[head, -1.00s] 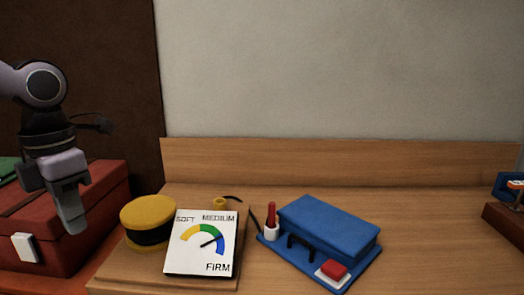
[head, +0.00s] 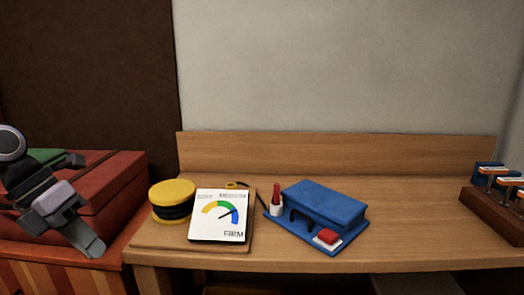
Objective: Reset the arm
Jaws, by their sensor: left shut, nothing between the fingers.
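My left gripper (head: 92,245) is at the left of the head view, in front of a red box. Its fingers are together, point down and to the right, and hold nothing. It is apart from the things on the wooden table. My right gripper is not in view.
The red box (head: 118,172) stands at the left. On the wooden table (head: 400,225) are a yellow and black round device (head: 172,202), a white gauge card (head: 218,216) and a blue device (head: 325,205) with a red button. A brown rack (head: 492,212) stands at the right. A wall is behind.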

